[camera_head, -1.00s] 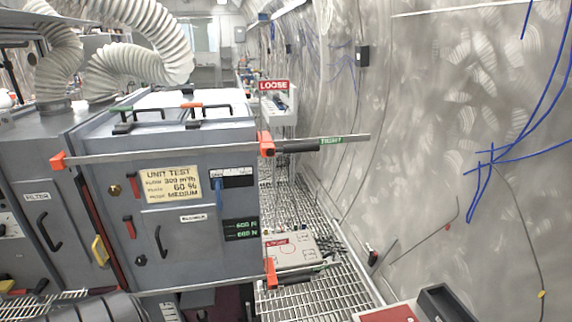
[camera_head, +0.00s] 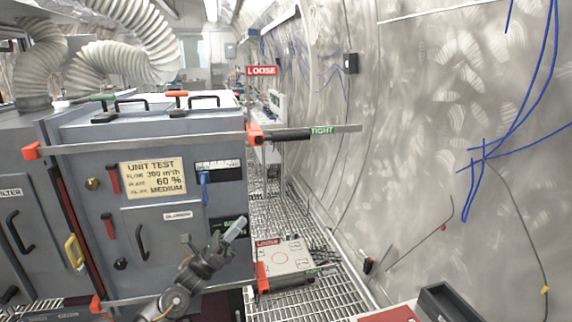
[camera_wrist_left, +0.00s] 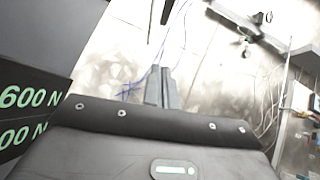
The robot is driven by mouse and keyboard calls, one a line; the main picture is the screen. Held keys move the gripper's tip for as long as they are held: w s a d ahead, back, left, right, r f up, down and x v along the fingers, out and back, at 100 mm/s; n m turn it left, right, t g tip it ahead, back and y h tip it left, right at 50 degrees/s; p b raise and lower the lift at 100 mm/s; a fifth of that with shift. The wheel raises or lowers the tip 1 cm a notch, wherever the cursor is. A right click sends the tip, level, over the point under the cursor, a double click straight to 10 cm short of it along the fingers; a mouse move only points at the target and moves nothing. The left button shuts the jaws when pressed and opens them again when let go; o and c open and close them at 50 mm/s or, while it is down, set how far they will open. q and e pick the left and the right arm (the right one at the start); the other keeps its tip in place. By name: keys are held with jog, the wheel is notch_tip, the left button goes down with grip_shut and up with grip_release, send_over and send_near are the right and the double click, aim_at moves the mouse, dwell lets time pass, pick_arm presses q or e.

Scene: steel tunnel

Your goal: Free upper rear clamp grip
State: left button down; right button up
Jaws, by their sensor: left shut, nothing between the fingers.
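The upper clamp's steel bar (camera_head: 150,146) runs across the grey unit's front, between a left orange jaw (camera_head: 31,151) and a right orange jaw (camera_head: 254,133). Its black grip (camera_head: 288,135) sits right of that jaw, beside a green TIGHT label (camera_head: 322,131); a red LOOSE sign (camera_head: 262,71) shows above. My left gripper (camera_head: 236,229) is shut and empty, in front of the unit near its green display, below and left of the grip. Its closed fingers (camera_wrist_left: 162,88) show in the left wrist view, where I cannot identify the grip. My right gripper is not in view.
A lower clamp has an orange jaw (camera_head: 262,277) on the right. Black and orange handles (camera_head: 177,96) stand on the unit's top. The curved wall (camera_head: 430,120) bounds the right side.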

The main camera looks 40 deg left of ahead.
pick_arm(q)
jog(key=p, duration=1.1)
send_near(291, 136)
jog(key=w+d, duration=0.2)
jog(key=w, duration=0.4)
jog(key=shift+r+h+p, duration=0.3)
jog(key=shift+r, duration=0.8)
